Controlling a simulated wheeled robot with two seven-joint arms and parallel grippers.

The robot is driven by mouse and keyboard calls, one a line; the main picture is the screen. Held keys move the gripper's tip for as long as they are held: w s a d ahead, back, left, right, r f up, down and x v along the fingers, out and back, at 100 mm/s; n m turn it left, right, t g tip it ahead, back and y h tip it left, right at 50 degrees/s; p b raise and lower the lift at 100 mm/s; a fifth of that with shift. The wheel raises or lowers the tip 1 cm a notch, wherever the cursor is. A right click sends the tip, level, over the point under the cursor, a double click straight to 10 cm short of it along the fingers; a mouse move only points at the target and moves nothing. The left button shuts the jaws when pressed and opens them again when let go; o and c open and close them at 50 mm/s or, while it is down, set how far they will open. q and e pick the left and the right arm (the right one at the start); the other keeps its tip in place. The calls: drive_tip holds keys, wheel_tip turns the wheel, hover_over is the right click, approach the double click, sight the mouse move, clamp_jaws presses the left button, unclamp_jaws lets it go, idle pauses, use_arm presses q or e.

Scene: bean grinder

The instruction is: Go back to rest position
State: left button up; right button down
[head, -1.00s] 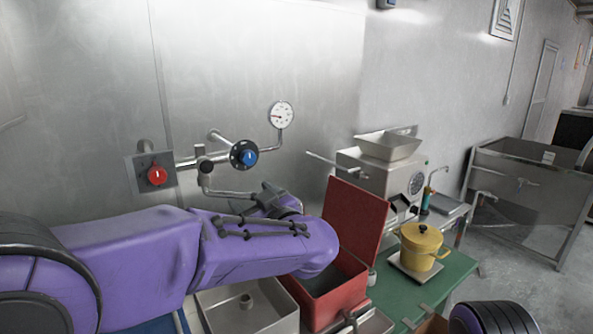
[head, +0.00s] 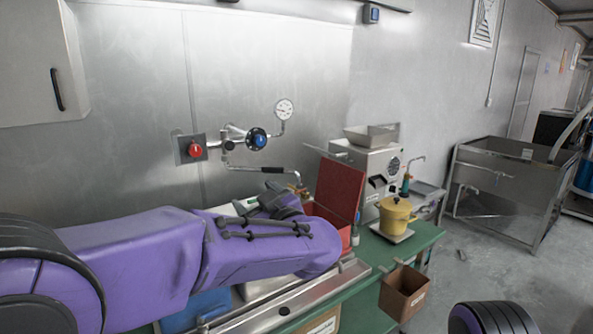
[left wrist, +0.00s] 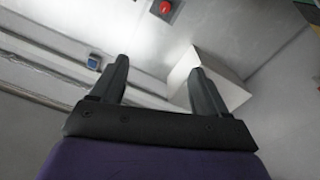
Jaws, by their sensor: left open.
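My left arm reaches in from the left in the head view, with its purple forearm in front of the counter. My left gripper (head: 268,198) shows partly past the end of the forearm, above the sink area. In the left wrist view, its two dark fingers (left wrist: 160,78) are spread apart with nothing between them. My right gripper is not in view; only a dark, purple-edged part of my own body shows at the bottom right of the head view.
A red box (head: 339,190) with a raised lid, a grinder (head: 372,165) and a yellow pot (head: 395,217) stand on the green counter (head: 420,237). A cardboard box (head: 403,292) hangs at its front edge.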

use_arm(q)
drive_tip(key=s+a+f+m+g+h+b, duration=0.1)
drive_tip(key=s+a+f+h, duration=0.15)
drive_tip(key=f, duration=0.85)
drive_tip(key=s+a+f+m+h+b, duration=0.15)
drive_tip(key=a+f, duration=0.25)
drive_tip(key=f, duration=0.8)
drive_tip(key=s+a+f+g+h+b, duration=0.15)
drive_tip(key=a+f, duration=0.25)
drive_tip(key=f, duration=0.7)
drive_tip(key=s+a+f+g+b, duration=0.2)
drive_tip(key=s+a+f+g, duration=0.2)
drive_tip(key=s+f, duration=1)
drive_tip(key=s+a+f+m+g+h+b, duration=0.1)
drive_tip(key=s+a+f+g+b, duration=0.2)
drive_tip(key=s+f, duration=1.1)
drive_tip(key=s+a+g, duration=0.2)
drive_tip(key=s+a, duration=0.2)
drive_tip(key=s, duration=0.2)
drive_tip(key=shift+s+a+f+b, duration=0.2)
drive_tip(key=shift+s+b, duration=0.1)
drive_tip(key=shift+b, duration=0.05)
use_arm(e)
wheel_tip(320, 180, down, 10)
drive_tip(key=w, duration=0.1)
use_arm(q)
drive_tip(key=shift+g, duration=0.25)
